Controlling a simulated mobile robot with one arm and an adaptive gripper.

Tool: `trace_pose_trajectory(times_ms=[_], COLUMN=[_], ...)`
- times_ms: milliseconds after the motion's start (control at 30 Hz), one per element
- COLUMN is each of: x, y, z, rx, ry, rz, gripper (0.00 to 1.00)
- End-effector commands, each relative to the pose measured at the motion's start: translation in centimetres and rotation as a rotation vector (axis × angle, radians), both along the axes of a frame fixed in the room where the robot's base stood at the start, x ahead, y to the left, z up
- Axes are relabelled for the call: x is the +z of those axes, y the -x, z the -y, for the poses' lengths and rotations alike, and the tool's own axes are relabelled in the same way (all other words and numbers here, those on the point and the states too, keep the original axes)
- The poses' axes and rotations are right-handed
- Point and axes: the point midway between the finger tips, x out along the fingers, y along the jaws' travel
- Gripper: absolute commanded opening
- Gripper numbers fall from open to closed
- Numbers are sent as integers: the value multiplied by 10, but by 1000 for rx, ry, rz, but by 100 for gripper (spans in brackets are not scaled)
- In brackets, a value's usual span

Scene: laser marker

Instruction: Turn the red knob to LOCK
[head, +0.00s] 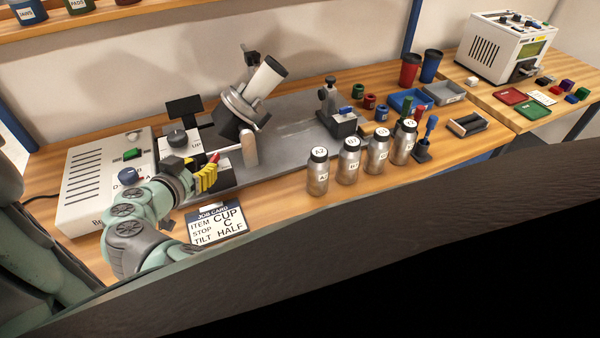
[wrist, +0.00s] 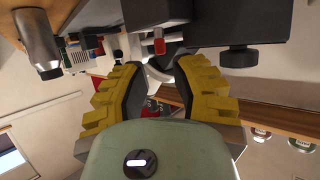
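A small red part, which looks like the red knob (head: 214,158), shows just beyond my fingertips in the head view, beside the tilted fixture. In the wrist view the red knob (wrist: 159,46) is a small upright red piece under a dark block, ahead of the gap between my fingers. My gripper (head: 208,177) has yellow ridged fingers and is close to the knob. In the wrist view my gripper (wrist: 160,72) is open, with nothing between its fingers. I see no contact with the knob. No LOCK mark is readable.
The tilted fixture with a grey cylinder (head: 265,76) stands behind my gripper. The white control box (head: 90,195) is at the left, the job card (head: 217,222) in front. Several metal bottles (head: 318,174) stand to the right. The grey plate (head: 290,135) has bare room in its middle.

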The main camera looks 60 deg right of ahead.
Motion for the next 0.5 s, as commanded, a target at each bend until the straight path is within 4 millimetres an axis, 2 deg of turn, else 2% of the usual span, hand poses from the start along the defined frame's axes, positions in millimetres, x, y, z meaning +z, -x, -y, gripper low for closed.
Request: trace_pose_trajectory(times_ms=[500], x=[-16], y=[-13], z=[37], rx=[2], ry=[2], rz=[-2], gripper=[25])
